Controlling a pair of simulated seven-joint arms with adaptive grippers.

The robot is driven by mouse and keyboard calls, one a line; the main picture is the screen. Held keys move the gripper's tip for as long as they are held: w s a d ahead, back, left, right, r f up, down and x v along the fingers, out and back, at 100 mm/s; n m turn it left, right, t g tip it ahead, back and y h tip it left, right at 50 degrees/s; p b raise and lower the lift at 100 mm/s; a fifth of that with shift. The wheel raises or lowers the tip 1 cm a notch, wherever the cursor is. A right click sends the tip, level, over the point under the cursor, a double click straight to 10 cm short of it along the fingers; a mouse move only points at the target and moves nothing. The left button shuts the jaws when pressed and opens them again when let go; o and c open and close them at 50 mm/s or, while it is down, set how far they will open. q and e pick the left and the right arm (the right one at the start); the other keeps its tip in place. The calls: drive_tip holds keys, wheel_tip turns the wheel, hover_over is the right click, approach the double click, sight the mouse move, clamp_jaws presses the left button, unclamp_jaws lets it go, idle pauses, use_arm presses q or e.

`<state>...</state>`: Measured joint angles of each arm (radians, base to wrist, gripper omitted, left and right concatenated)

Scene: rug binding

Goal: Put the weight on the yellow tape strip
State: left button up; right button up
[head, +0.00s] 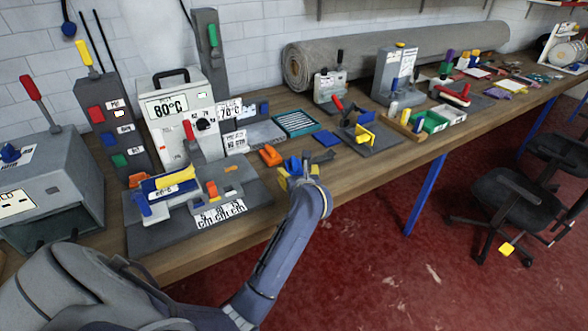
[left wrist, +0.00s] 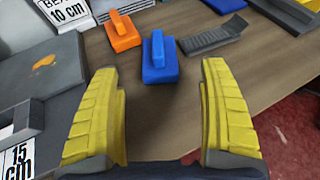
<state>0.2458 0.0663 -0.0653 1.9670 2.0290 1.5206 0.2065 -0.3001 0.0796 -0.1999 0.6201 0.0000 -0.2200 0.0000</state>
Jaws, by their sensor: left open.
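A blue block with an upright handle (left wrist: 160,72) lies on the bench between and just beyond my left fingertips in the left wrist view. An orange block with a handle (head: 271,156) lies beside it; it also shows in the left wrist view (left wrist: 122,30). I cannot tell which block is the weight. My left gripper (head: 298,174) is open and empty, its yellow fingers apart, and partly covers the blue block in the head view. A yellow strip-like piece (head: 176,179) lies on the grey fixture to the left; I cannot tell if it is the tape strip. My right gripper is not in view.
The grey fixture plate (head: 255,198) with a "15 cm" label lies left of my gripper. A dark ridged piece (left wrist: 212,36) and a flat blue block (head: 326,138) lie beyond it. The bench front (head: 350,185) is bare wood.

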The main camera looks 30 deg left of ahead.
sight(295, 169)
use_arm(q)
drive_tip(key=shift+x, duration=3.85)
drive_tip(key=shift+s+f, duration=0.1)
drive_tip(key=shift+f, duration=0.05)
drive_tip(key=c, duration=1.7)
